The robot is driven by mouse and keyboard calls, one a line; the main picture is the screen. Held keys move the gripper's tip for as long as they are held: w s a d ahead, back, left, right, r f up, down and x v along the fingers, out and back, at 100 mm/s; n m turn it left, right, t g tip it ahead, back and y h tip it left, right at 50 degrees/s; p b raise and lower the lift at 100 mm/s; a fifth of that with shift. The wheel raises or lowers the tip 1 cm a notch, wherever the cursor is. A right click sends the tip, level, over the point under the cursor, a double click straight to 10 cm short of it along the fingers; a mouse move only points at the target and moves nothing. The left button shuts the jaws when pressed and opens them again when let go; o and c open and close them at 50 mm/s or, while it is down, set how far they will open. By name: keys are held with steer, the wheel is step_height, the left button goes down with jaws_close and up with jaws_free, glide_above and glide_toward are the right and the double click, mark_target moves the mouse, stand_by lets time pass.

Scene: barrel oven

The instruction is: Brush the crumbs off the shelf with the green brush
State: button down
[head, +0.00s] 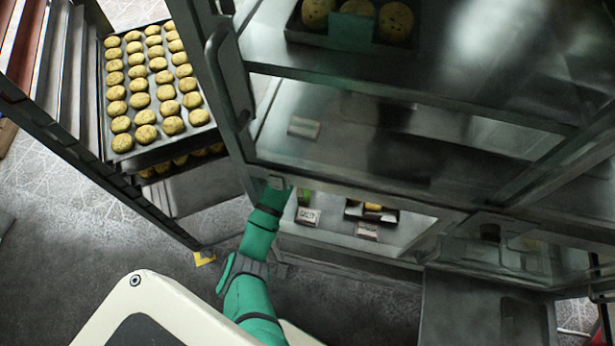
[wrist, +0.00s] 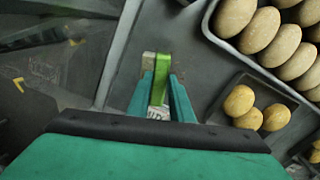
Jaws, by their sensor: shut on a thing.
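The green brush (wrist: 163,72) is between the fingers of my gripper (wrist: 163,92) in the wrist view. The gripper is shut on it, and a pale end of the brush shows low between the fingers. In the head view my green arm reaches up to the cabinet's lower opening, and a small bit of the green brush (head: 304,197) shows just past the wrist. The fingertips are hidden there. The lower shelf (head: 337,238) is a grey metal surface; it also shows in the wrist view (wrist: 208,82). I cannot make out crumbs in either view.
A small dark tray of buns (head: 351,211) and labels (head: 308,217) stand on the shelf; this tray shows in the wrist view (wrist: 285,92) near a larger bun tray (wrist: 235,50). A cabinet post and upper shelf (head: 340,130) frame the opening. A rack with a cookie tray (head: 178,147) stands left.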

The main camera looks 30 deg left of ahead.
steer(key=shift+w+d+r, duration=0.15)
steer(key=shift+w+d, duration=0.3)
steer(key=shift+d, duration=1.05)
steer(key=shift+w+d+r, duration=0.15)
steer(key=shift+w+d, duration=0.3)
steer(key=shift+d, duration=1)
steer(key=shift+w+d+r, duration=0.15)
steer(key=shift+w+d, duration=0.3)
steer(key=shift+d, duration=1.05)
